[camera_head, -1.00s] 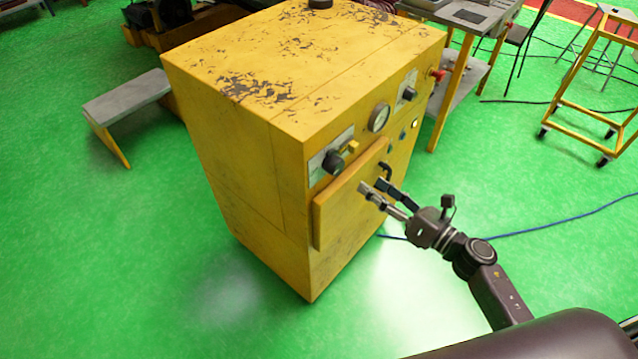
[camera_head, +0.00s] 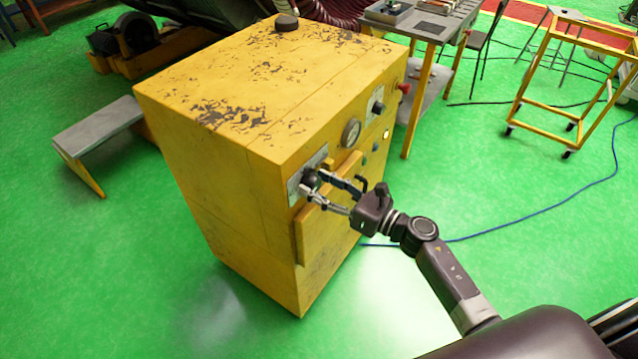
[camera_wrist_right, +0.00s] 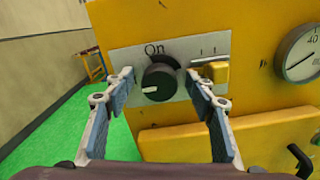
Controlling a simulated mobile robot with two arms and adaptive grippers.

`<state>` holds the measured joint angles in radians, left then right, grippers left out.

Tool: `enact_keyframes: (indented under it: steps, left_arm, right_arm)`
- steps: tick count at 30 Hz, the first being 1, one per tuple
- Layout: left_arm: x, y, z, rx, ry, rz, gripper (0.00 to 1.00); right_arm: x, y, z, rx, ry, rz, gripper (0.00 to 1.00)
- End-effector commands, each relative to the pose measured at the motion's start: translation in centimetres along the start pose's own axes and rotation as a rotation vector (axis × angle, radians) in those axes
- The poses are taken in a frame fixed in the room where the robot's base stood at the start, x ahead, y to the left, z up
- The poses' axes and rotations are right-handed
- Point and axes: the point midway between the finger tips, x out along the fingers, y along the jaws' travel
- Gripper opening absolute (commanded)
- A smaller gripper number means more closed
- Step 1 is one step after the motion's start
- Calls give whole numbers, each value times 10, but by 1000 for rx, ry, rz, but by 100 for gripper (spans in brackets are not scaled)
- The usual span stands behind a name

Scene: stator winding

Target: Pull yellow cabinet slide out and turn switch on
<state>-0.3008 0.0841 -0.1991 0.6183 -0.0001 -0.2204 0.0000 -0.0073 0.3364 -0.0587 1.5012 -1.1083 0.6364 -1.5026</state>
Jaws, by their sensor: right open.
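The yellow cabinet (camera_head: 230,200) stands in the middle of the head view. On its front, a grey plate carries a round black switch (camera_wrist_right: 159,82) with a white pointer mark, under the word "On". A small yellow slide piece (camera_wrist_right: 214,72) sits right of the switch on the same plate. My right gripper (camera_head: 313,183) is at this plate. In the wrist view its open fingers (camera_wrist_right: 161,78) stand on either side of the switch, the right finger between switch and yellow piece. Contact with the switch cannot be told. My left gripper is not in view.
A yellow door panel (camera_head: 318,232) with a dark handle (camera_wrist_right: 300,160) lies below the plate. A gauge (camera_head: 352,132) is to the right. Green floor (camera_head: 500,215) is open right of the cabinet, with a blue cable (camera_head: 520,232). A bench (camera_head: 98,128) stands left.

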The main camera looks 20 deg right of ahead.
Motion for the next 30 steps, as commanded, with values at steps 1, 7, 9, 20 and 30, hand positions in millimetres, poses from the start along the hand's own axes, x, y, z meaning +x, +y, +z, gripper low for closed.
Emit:
enact_keyframes:
  steps: [1, 7, 9, 20, 30]
  left_arm:
    - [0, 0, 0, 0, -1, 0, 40]
    - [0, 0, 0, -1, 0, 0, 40]
    - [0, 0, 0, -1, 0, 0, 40]
    - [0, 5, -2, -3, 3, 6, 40]
    - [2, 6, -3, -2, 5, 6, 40]
  right_arm:
    - [0, 0, 0, 0, 0, 0, 51]
    - [0, 0, 0, 0, 0, 0, 33]
    - [0, 0, 0, 0, 0, 0, 25]
    - [-1, 0, 0, 13, 1, 0, 9]
    - [-1, -1, 0, 176, 1, 0, 9]
